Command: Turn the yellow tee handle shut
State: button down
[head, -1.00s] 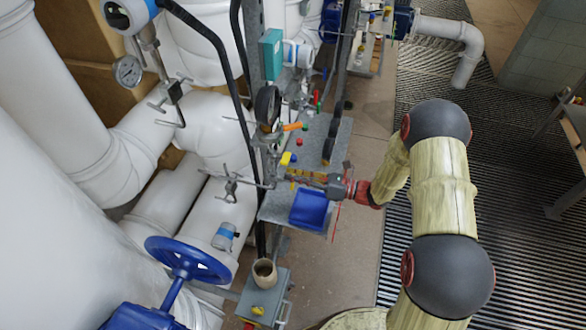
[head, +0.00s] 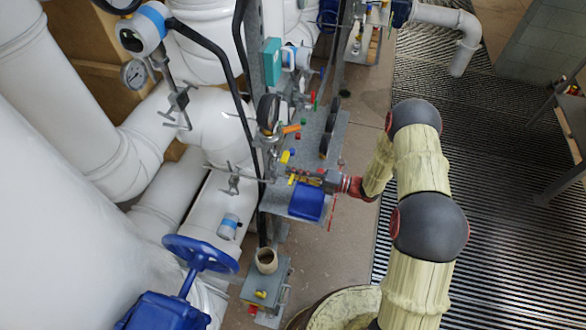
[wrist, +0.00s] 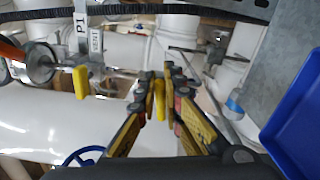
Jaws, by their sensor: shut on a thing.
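The yellow tee handle (wrist: 159,99) shows in the wrist view as an upright yellow piece between my two fingertips. My gripper (wrist: 160,82) is shut on it, one finger on each side, and the fingers hide part of it. In the head view my gripper (head: 296,176) reaches in from the right to the thin pipework above the blue bin; the handle there is too small and covered to make out clearly. Another yellow handle (wrist: 80,82) hangs apart to the left in the wrist view, below a labelled fitting.
A blue bin (head: 307,201) sits right below my gripper on a grey metal shelf (head: 333,135). A dark round gauge (head: 268,112) and thin pipes stand close by. A blue handwheel (head: 200,253) is lower left. Large white pipes fill the left; open grating lies right.

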jog(key=shift+w+f+m+p, duration=0.15)
jog(key=shift+m+p, duration=0.25)
jog(key=shift+m, duration=0.7)
jog(key=shift+f, duration=0.1)
jog(key=c, duration=1.9)
grip_release()
jog(key=v, duration=1.2)
